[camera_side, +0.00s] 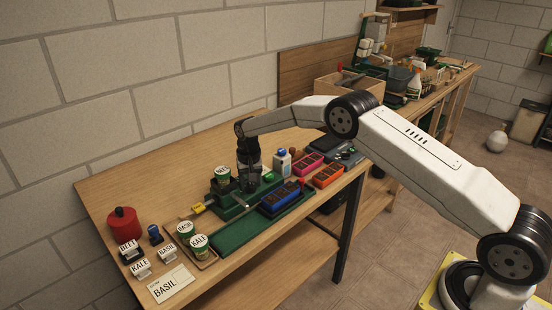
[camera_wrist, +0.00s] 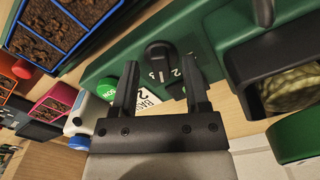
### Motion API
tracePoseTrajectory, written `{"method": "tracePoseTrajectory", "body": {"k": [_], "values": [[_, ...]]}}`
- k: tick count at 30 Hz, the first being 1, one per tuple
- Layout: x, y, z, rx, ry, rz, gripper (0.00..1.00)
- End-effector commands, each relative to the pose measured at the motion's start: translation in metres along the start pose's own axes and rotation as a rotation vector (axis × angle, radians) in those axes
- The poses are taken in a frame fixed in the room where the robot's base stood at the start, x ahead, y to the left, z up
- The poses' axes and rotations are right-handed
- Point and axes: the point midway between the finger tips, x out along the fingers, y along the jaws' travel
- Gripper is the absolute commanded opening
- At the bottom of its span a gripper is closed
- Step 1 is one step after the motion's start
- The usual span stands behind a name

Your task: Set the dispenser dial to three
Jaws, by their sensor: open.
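The green dispenser (camera_wrist: 212,22) fills much of the wrist view. Its black dial (camera_wrist: 158,49) sits on the green face, between and just beyond my fingertips. White marks beside the dial are partly hidden, so its setting is unclear. A white label (camera_wrist: 147,103) with a "2" shows between my fingers. My gripper (camera_wrist: 160,68) is open, with one finger on each side of the dial's line; I cannot tell whether either touches it. In the side view my gripper (camera_side: 250,183) points down over the dispenser (camera_side: 232,211) and hides the dial.
A round green button (camera_wrist: 107,88) is beside one finger. A blue seedling tray (camera_side: 280,197) lies on a green strip (camera_side: 232,237); pink (camera_side: 308,164) and orange (camera_side: 327,175) trays are behind. Bare tabletop (camera_side: 130,183) lies towards the wall.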

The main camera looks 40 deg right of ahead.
Motion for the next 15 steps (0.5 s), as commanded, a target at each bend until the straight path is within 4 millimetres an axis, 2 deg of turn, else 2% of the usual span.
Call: {"method": "tracePoseTrajectory", "body": {"k": [10, 11, 15], "values": [[0.0040, 0.0000, -0.0001, 0.000, 0.001, 0.000, 0.59], [0.0040, 0.0000, -0.0001, 0.000, 0.001, 0.000, 0.52], [0.0039, 0.0000, -0.0001, 0.000, 0.001, 0.000, 0.08]]}}
